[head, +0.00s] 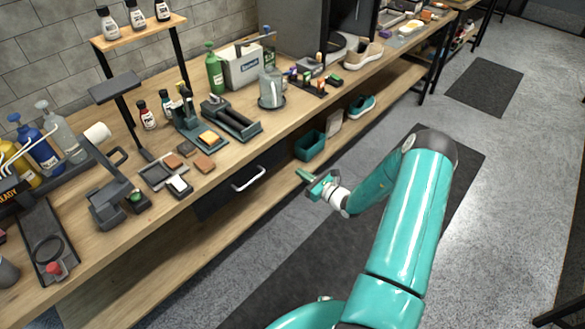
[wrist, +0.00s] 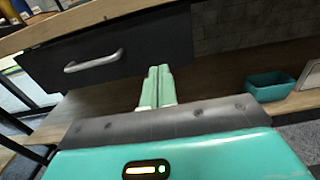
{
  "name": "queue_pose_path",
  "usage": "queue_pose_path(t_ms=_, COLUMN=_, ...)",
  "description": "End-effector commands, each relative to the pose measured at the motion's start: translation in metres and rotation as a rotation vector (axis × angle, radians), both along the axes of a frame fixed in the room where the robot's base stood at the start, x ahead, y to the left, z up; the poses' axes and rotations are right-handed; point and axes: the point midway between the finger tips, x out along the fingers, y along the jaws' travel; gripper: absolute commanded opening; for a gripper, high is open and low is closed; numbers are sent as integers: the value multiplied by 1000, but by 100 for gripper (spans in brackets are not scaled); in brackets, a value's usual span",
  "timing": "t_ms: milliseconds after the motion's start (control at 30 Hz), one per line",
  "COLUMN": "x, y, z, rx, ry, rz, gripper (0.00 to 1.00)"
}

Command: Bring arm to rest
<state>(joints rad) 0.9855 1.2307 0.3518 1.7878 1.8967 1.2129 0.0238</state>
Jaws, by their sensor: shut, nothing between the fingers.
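My gripper (head: 308,178) is at the end of my teal arm, in front of the workbench and below the level of its top. In the wrist view its two pale green fingers (wrist: 157,88) are together, with nothing between them. The gripper points at the space under the bench top, to the right of the dark drawer (wrist: 110,60). In the head view it appears apart from the bench and touches nothing that I can see.
The wooden workbench (head: 110,250) carries bottles, brushes and cleaning blocks. A teal bin (head: 310,146) and a teal shoe (head: 361,106) sit on the lower shelf. The drawer handle (head: 248,179) sticks out near my gripper. Dark mats lie on the open floor at right.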

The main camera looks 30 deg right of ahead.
Motion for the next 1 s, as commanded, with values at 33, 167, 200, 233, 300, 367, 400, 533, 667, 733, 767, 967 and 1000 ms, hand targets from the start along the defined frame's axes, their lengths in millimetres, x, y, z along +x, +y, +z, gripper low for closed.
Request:
queue_pose_path(t_ms=33, x=-8, y=-4, z=0, rx=0, ry=1, rz=-2, gripper=0)
queue_pose_path(t_ms=167, x=-21, y=-9, z=0, rx=0, ry=0, rz=-1, gripper=0)
queue_pose_path(t_ms=200, x=-23, y=-10, z=0, rx=0, ry=0, rz=-1, gripper=0)
queue_pose_path(t_ms=233, x=-25, y=-10, z=0, rx=0, ry=0, rz=-1, gripper=0)
queue_pose_path(t_ms=300, x=-26, y=-10, z=0, rx=0, ry=0, rz=0, gripper=0)
queue_pose_path(t_ms=367, x=-27, y=-10, z=0, rx=0, ry=0, rz=0, gripper=0)
queue_pose_path(t_ms=400, x=-27, y=-10, z=0, rx=-1, ry=0, rz=0, gripper=0)
queue_pose_path(t_ms=533, x=-25, y=-3, z=9, rx=-26, ry=-4, rz=35, gripper=0)
queue_pose_path(t_ms=667, x=-22, y=24, z=40, rx=-123, ry=-17, rz=163, gripper=0)
queue_pose_path(t_ms=733, x=-22, y=46, z=62, rx=-202, ry=-26, rz=263, gripper=0)
queue_pose_path(t_ms=767, x=-23, y=56, z=72, rx=-238, ry=-30, rz=309, gripper=0)
queue_pose_path(t_ms=967, x=-39, y=117, z=129, rx=-485, ry=-58, rz=594, gripper=0)
queue_pose_path(t_ms=1000, x=-44, y=128, z=139, rx=-535, ry=-63, rz=647, gripper=0)
